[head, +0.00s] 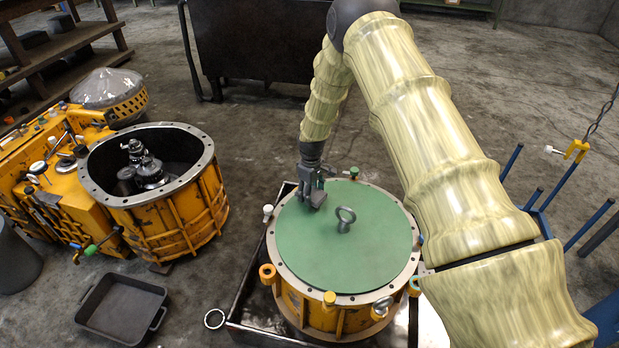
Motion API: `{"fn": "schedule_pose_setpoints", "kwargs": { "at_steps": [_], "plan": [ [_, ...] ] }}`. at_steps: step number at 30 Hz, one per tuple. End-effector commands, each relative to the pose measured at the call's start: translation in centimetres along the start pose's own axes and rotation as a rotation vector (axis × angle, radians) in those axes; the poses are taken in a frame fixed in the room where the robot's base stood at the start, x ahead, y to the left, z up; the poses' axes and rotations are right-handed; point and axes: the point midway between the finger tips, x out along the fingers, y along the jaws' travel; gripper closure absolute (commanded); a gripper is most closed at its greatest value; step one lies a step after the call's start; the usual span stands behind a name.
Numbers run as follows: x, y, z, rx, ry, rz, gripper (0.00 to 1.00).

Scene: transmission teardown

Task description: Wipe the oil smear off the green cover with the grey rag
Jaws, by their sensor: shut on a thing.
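The green cover (290,243) is a round flat disc lying on a yellow ribbed housing (292,309) with a grey bolted rim. A metal lifting eye (345,215) stands upright near the middle of the cover. My gripper (315,188) points down over the far part of the cover, behind and left of the eye. It is shut on a small dark grey thing, which looks like the grey rag (318,199), low at the cover's surface. Whether the rag touches the cover is hard to tell. No oil smear can be made out; any beneath the gripper is hidden.
Knobs and bolts, including an orange one (267,272), stand around the rim. The housing sits in a dark tray (257,300). An open yellow housing (180,215) stands left. A black bin (122,306) and a metal ring (214,319) lie on the floor.

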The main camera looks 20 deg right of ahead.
Motion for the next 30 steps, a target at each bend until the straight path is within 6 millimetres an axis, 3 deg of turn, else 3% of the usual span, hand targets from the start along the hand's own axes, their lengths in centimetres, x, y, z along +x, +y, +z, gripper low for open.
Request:
{"fn": "schedule_pose_setpoints", "kwargs": {
  "at_steps": [16,30],
  "plan": [
    [-5.1,-0.1,0.1,0.000,-0.001,-0.002,0.66],
    [-5.4,-0.1,0.0,-0.001,-0.002,-0.002,0.66]
  ]
}}
